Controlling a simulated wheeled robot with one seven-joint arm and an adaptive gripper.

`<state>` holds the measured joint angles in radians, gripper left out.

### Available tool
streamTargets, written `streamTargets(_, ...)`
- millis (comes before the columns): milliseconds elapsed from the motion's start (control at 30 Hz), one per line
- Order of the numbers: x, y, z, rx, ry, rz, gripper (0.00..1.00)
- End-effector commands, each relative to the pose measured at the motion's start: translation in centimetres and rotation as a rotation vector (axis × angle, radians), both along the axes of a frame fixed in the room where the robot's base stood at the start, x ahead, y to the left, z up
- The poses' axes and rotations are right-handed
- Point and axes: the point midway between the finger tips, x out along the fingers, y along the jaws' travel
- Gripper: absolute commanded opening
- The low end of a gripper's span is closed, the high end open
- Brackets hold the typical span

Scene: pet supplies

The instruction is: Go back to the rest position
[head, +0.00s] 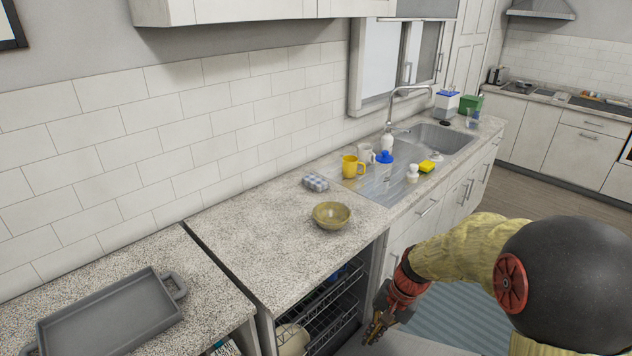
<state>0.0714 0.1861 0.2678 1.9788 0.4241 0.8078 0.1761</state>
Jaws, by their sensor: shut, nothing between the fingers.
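My gripper (377,328) shows in the head view at the lower middle, pointing down at the end of my bent arm. It hangs in front of the counter, below the countertop edge, beside the open dishwasher. Its fingers are shut and nothing shows between them. The fingertips are small and partly dark in the picture.
A yellow-brown bowl (331,215) sits on the counter near my gripper. A grey tray (108,318) lies at the lower left. The open dishwasher racks (325,318) are left of my gripper. A yellow mug (352,166) and several items stand around the sink (440,140).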

Motion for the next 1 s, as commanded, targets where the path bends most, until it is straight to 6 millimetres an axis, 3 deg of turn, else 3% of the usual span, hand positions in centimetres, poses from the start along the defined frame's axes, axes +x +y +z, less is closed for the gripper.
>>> streamTargets(33,-1.6,-0.4,2.0,-0.024,-0.029,0.061,0.00)
streamTargets(200,-6.7,-1.8,7.0,-0.112,-0.106,0.250,0.00)
streamTargets(600,-16.8,-4.9,15.3,-0.324,-0.311,0.478,0.00)
streamTargets(800,-19.5,-5.1,18.9,-0.393,-0.457,0.486,0.00)
streamTargets(1000,-20.1,-4.8,22.1,-0.418,-0.570,0.473,0.00)
